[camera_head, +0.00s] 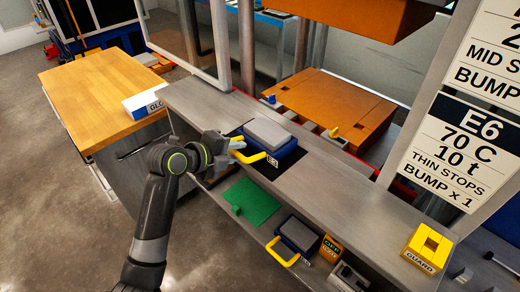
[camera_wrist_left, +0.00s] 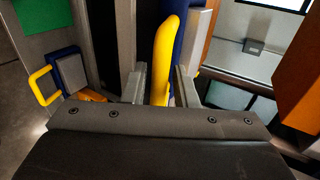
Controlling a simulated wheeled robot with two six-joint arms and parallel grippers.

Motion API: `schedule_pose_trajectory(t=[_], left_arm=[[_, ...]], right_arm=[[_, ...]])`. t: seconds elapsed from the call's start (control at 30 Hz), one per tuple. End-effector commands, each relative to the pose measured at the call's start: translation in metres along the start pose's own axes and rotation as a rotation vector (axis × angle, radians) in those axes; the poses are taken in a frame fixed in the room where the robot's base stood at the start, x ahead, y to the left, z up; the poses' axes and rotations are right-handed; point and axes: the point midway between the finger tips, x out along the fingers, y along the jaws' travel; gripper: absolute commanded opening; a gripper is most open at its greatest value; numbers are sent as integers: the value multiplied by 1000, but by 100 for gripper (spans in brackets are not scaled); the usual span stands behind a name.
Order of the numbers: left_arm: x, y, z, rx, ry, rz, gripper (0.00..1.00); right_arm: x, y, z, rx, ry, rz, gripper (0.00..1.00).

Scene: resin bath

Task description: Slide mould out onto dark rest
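A blue mould with a grey top (camera_head: 270,134) and a yellow handle (camera_head: 252,158) sits on the grey bench, over a dark rest (camera_head: 297,178) that shows at its right and front. My left gripper (camera_head: 238,148) is at the handle's left side. In the left wrist view, the yellow handle (camera_wrist_left: 163,60) stands between the two fingers of my left gripper (camera_wrist_left: 160,88), which are apart with small gaps beside it. The mould's blue side (camera_wrist_left: 193,35) shows behind the handle. My right gripper is not in view.
An orange press block (camera_head: 325,108) stands behind the bench. On the lower shelf are a green plate (camera_head: 252,201) and a second blue mould (camera_head: 299,235) with a yellow handle. A yellow guard block (camera_head: 428,247) stands at the right. The bench between is clear.

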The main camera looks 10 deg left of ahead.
Motion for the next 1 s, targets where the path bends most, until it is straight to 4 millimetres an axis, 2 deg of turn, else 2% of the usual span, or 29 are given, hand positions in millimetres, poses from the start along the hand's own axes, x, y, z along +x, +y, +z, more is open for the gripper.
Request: schedule_pose_trajectory(t=[0.03,0.1,0.43,1.0], left_arm=[[0,0,0,0,0,0,33],[0,0,0,0,1,0,40],[-4,0,0,-1,1,2,40],[-62,0,0,1,-1,4,40]], right_arm=[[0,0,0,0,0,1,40],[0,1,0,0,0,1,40],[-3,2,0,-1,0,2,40],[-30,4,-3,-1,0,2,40]])
